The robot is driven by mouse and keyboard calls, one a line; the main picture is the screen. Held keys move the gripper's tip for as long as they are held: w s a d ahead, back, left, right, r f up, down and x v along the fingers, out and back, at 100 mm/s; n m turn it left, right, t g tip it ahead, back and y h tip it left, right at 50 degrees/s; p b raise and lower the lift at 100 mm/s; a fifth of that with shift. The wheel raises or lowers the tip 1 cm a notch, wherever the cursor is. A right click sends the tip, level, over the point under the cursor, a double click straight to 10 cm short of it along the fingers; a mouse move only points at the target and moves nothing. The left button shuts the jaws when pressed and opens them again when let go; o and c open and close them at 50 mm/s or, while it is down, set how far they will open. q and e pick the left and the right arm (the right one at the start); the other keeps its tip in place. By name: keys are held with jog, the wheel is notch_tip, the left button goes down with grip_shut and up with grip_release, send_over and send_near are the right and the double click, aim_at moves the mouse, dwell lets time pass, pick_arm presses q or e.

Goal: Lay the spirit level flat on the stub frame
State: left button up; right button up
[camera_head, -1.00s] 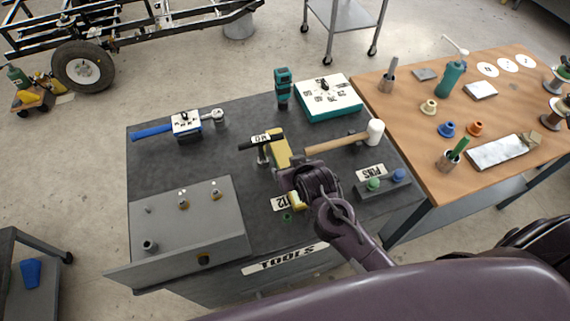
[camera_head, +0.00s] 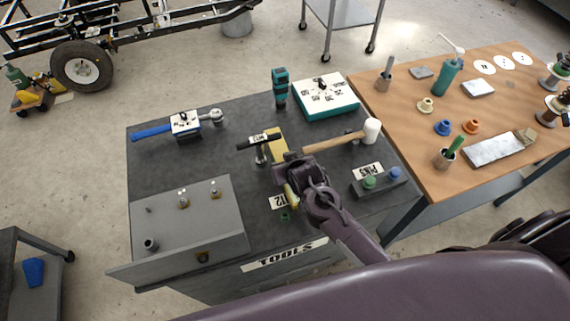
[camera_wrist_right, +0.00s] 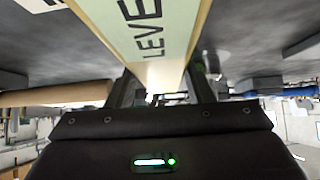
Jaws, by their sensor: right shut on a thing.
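The spirit level (camera_head: 277,146) is a yellow bar with a pale green face. It lies among the tools on the dark bench in the head view, partly hidden by my right gripper (camera_head: 286,176). In the right wrist view the level (camera_wrist_right: 150,35) shows the word "LEVEL" and runs between the fingers of my right gripper (camera_wrist_right: 165,92), which is shut on it. I cannot tell whether the level touches the bench top. A black frame (camera_head: 125,30) with a wheel stands on the floor at the upper left, likely the stub frame. My left gripper is not in view.
The tool bench (camera_head: 235,145) holds a mallet (camera_head: 335,140), a black-handled tool (camera_head: 255,142), a teal box (camera_head: 328,98), a torque tool (camera_head: 165,130) and a grey bracket (camera_head: 185,225). A wooden table (camera_head: 420,125) stands at the right. Open floor (camera_head: 110,110) separates bench and frame.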

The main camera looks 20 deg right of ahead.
jog(key=c, duration=0.4)
jog(key=shift+c, duration=0.2)
jog(key=shift+r, duration=0.1)
